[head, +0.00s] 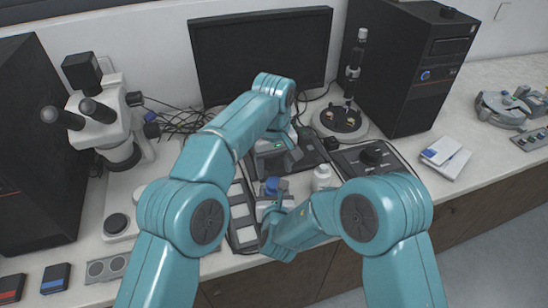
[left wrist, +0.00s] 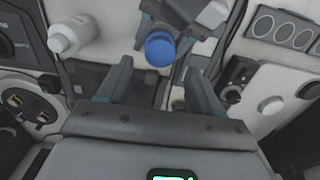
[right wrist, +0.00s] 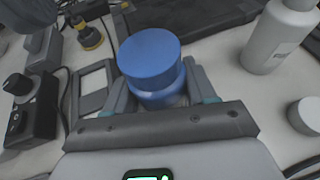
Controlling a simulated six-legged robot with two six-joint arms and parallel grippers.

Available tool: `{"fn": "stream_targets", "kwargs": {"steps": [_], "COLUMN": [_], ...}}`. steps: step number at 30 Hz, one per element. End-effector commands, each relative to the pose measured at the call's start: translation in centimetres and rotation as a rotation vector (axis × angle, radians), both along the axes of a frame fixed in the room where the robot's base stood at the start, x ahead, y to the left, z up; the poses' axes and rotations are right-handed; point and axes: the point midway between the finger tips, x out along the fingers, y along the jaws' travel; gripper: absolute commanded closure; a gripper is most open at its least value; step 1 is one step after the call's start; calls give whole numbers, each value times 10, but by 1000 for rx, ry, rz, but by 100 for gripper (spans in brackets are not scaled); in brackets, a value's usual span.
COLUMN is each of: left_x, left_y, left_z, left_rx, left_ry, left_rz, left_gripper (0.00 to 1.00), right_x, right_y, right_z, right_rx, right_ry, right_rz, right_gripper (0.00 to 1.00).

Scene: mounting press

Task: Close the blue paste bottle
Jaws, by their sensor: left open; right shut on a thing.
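The blue paste bottle (right wrist: 158,93) stands between the fingers of my right gripper (right wrist: 155,98), which is shut on it. A wider blue cap (right wrist: 150,54) sits on its top; I cannot tell how tightly. In the head view the cap (head: 272,186) shows above the bench, left of a white bottle. My left gripper (left wrist: 160,82) is open and empty. In the left wrist view the blue cap (left wrist: 160,48) lies beyond its spread fingers, apart from them. In the head view the left gripper (head: 291,156) is above and behind the cap.
A white bottle (head: 322,178) stands close to the right of the blue one. A microscope (head: 115,115) stands at the left, a monitor (head: 262,55) behind. The bench's front edge is close by.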

Motion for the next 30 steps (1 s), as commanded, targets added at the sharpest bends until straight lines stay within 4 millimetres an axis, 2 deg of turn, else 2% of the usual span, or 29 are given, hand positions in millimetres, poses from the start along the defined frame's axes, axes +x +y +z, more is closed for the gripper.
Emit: {"fn": "stream_targets", "kwargs": {"steps": [3,9,13,21,22,27,30], "left_x": [-1,0,0,0,0,0,0], "left_y": [0,0,0,0,0,0,0], "left_z": [-21,-46,-53,-54,-54,-54,-54], "left_rx": [2,1,0,0,0,0,0], "left_ry": [4,1,0,0,0,0,0], "left_rz": [0,0,0,0,0,0,-1], "left_gripper": [35,35,35,35,38,92,92], "right_x": [0,0,0,0,0,0,0], "right_y": [0,0,0,0,0,0,0], "right_z": [-1,-1,-1,-1,-1,-1,-1], "right_rx": [0,0,0,0,0,0,0], "right_ry": [1,1,1,1,1,1,1], "right_rz": [0,0,0,0,0,0,0], "right_gripper": [100,100,100,100,100,100,100]}}
